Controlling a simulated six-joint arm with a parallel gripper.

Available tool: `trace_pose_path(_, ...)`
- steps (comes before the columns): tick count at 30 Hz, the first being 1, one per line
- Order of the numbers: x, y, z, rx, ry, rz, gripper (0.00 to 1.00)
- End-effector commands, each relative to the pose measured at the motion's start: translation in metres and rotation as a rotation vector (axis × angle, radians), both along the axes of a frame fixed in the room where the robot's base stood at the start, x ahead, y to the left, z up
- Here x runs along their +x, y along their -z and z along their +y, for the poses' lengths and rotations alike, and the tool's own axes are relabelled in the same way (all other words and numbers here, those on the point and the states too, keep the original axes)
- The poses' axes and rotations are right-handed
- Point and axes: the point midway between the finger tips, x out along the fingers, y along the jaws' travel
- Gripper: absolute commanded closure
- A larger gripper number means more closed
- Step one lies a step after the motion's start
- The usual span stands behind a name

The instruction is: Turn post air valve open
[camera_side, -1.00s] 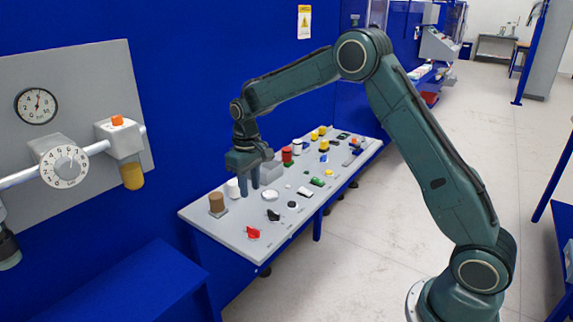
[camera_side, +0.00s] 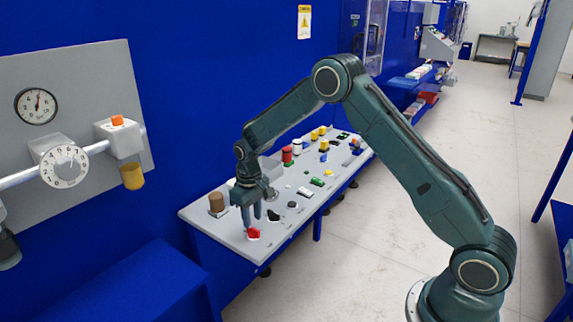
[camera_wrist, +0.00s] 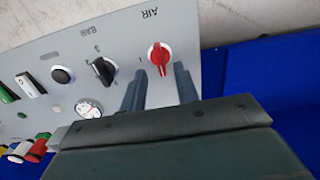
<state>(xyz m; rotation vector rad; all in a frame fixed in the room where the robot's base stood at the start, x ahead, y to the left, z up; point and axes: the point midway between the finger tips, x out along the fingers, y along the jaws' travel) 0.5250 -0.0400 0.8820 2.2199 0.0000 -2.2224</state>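The red air valve knob (camera_side: 253,234) sits at the near left corner of the grey sloped control panel (camera_side: 205,226). In the wrist view the red knob (camera_wrist: 159,55) is under the label "AIR", with its grip bar running roughly up and down in the picture. My gripper (camera_side: 251,222) is just above the knob, pointing down. The knob shows just beyond the fingertips; I cannot see contact.
A black selector knob (camera_wrist: 103,71) labelled "BAR" and a black round button (camera_wrist: 62,74) are beside the air knob. A small gauge (camera_wrist: 88,107) and a brown cylinder (camera_side: 216,203) are also on the panel. More coloured controls are farther along. A blue bench (camera_side: 140,285) is at the near left.

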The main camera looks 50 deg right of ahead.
Motion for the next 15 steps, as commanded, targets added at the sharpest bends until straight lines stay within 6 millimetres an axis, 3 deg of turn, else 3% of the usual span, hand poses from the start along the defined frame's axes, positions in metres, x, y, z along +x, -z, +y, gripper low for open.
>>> trace_pose_path(6,0.000,0.025,0.000,0.000,0.000,0.001,0.69)
trace_pose_path(15,0.000,0.035,0.000,0.000,0.000,0.000,0.69)
